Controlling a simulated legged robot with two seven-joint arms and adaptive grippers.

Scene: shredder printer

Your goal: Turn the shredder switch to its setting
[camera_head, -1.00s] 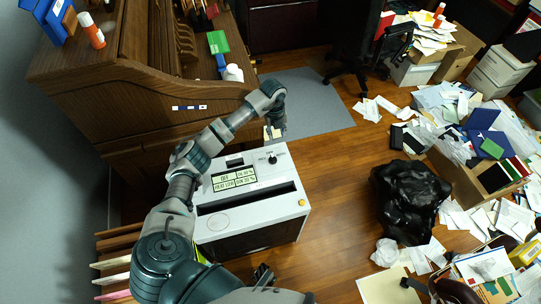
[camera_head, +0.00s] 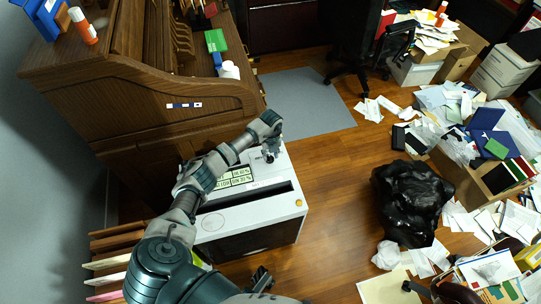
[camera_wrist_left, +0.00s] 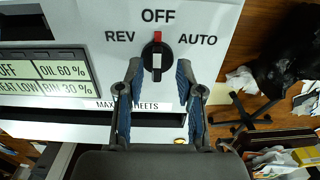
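The shredder (camera_head: 248,226) is a white-topped box below my left arm. In the left wrist view its switch (camera_wrist_left: 157,58) is a round black knob with a pale bar and a red mark pointing up at OFF; REV is left and AUTO right. My left gripper (camera_wrist_left: 160,68) is open, its two fingertips on either side of the knob, with visible gaps. In the head view the left gripper (camera_head: 270,152) is over the shredder's far right corner and mostly covers the knob. A dark part at the bottom edge looks like my right gripper (camera_head: 262,277); its fingers are unclear.
A display panel (camera_wrist_left: 43,77) reads OFF, OIL 60%, BIN 30%. A wooden roll-top desk (camera_head: 150,100) stands behind the shredder. A black bag (camera_head: 410,200) and scattered papers lie to the right. Floor between shredder and bag is clear.

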